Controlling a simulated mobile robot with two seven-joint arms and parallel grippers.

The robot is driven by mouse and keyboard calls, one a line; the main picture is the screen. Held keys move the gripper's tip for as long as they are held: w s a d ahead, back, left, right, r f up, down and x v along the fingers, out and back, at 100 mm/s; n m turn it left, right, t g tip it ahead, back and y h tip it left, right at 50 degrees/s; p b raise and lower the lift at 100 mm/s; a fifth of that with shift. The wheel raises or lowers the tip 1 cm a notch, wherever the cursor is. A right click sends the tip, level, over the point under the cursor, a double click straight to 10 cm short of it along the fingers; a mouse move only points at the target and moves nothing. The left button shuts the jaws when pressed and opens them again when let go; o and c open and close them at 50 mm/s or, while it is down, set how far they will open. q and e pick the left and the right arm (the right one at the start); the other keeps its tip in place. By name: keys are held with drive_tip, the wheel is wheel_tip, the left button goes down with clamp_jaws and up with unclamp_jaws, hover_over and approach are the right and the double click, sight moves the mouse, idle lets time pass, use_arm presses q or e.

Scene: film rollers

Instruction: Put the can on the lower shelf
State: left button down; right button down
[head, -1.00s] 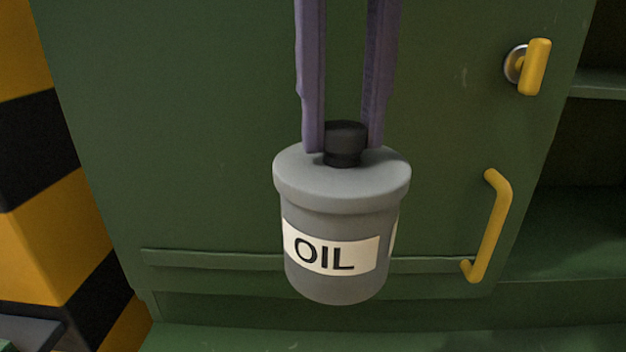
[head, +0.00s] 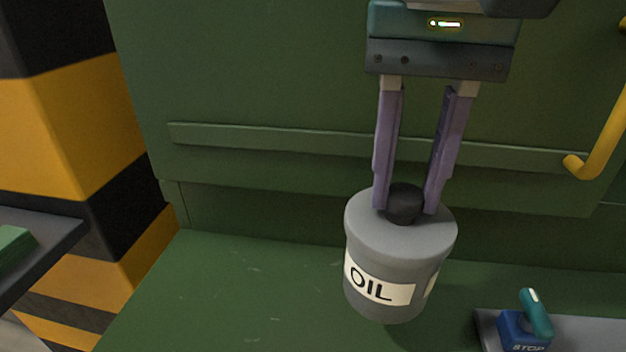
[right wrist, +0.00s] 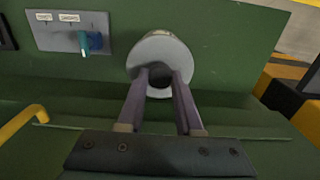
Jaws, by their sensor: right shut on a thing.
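The can is a grey cylinder with a black cap and a white OIL label (head: 398,240). My right gripper (head: 408,205) points down from above, its two purple fingers shut on the can's black cap. The can hangs nearly upright, slightly tilted, in front of the green cabinet (head: 260,75). In the right wrist view the can (right wrist: 160,52) is seen from its capped end, between the fingertips. A shelf inside the cabinet is not visible now. My left gripper is not in view.
A yellow handle (head: 607,125) is on the cabinet door at right. A green surface (head: 230,290) lies below the can. A panel with a blue-and-teal STOP switch (head: 525,325) is at lower right. A yellow-black pillar (head: 75,125) and a dark ledge (head: 45,240) are at left.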

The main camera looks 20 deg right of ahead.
wheel_tip(320, 180, down, 9)
drive_tip(key=shift+f, duration=0.1)
idle(0.3)
drive_tip(key=shift+f+b, duration=0.15)
drive_tip(key=shift+b, duration=0.15)
drive_tip(key=c, duration=0.6)
unclamp_jaws()
